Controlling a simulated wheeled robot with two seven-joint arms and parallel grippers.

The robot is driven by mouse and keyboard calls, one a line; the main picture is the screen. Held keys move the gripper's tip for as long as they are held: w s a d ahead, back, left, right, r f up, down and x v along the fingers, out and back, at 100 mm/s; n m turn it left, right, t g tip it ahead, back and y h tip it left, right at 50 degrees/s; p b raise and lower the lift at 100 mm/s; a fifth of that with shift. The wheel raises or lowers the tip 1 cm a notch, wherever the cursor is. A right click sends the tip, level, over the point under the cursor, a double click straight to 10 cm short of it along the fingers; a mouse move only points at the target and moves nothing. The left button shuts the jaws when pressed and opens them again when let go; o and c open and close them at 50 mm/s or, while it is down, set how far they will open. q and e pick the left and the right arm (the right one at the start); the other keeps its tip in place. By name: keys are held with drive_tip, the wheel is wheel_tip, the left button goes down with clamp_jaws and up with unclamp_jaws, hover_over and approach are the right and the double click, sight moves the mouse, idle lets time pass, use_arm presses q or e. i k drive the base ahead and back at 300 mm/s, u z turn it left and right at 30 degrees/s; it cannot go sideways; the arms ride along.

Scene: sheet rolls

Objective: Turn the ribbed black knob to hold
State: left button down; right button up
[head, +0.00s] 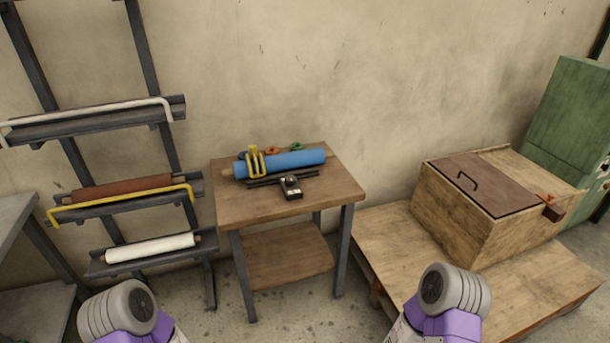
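A green cabinet (570,115) stands against the wall at the far right, cut off by the picture's edge. Small dark parts (604,166) show on its right side at the edge. They are too small and too cut off to tell whether one is the ribbed black knob or what its setting is. I cannot make out the knob anywhere else. Grey and purple links of my two arms show at the bottom, one at left and one at right. Neither gripper shows in this view.
A wooden table (230,205) holds a blue roll (290,163) and a small black device (291,188). A rack (165,115) with rolls stands at left. A wooden chest (450,215) sits on a low platform (385,240) between the table and the cabinet.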

sight(290, 180)
drive_tip(key=z, duration=0.2)
drive_tip(key=i, duration=1)
drive_tip(key=u, duration=0.35)
